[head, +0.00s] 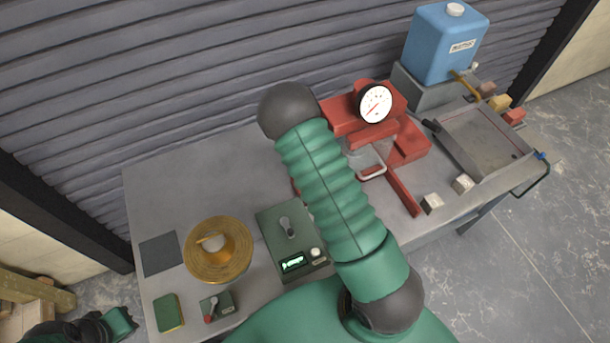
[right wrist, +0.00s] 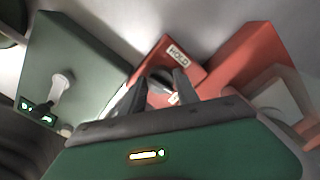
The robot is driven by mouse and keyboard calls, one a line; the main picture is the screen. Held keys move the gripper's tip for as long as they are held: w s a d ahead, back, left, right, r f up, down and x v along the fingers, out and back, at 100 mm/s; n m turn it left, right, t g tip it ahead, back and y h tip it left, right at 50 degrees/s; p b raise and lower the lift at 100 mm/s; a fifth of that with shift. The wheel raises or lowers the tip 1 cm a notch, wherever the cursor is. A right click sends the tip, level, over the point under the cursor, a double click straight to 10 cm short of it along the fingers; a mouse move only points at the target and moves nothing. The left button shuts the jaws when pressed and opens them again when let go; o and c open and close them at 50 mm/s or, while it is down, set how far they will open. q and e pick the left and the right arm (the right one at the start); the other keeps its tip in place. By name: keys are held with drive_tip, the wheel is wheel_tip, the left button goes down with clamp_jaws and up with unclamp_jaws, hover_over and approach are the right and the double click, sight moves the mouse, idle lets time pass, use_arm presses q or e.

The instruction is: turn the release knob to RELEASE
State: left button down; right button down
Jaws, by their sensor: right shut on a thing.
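The release knob (right wrist: 160,76) is a dark grey part on a red machine in the right wrist view. A white HOLD label (right wrist: 178,56) sits on the red housing above it. A second pale label below is mostly covered, so I cannot read it. My right gripper (right wrist: 161,83) has its two dark fingers on either side of the knob and is shut on it. The knob's pointing direction is hard to tell. In the head view the red machine (head: 405,135) is partly behind my right arm, which hides the knob and right gripper. My left gripper (head: 122,322) shows at the lower left edge, its fingers unclear.
A green control box (head: 288,232) with a lit display stands left of the red machine. A brass round plate (head: 217,262) is further left. A dial gauge (head: 375,103) tops the machine. A blue water tank (head: 444,43), grey tray (head: 482,143) and small blocks stand right.

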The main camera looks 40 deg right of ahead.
drive_tip(key=shift+m+p, duration=0.3)
drive_tip(key=shift+m, duration=0.5)
drive_tip(key=c, duration=1.3)
unclamp_jaws()
drive_tip(key=o, duration=0.4)
drive_tip(key=shift+d+f, duration=0.1)
wheel_tip(320, 180, up, 17)
drive_tip(key=b, duration=0.1)
drive_tip(key=shift+w+d+f, duration=0.1)
drive_tip(key=shift+f, duration=0.05)
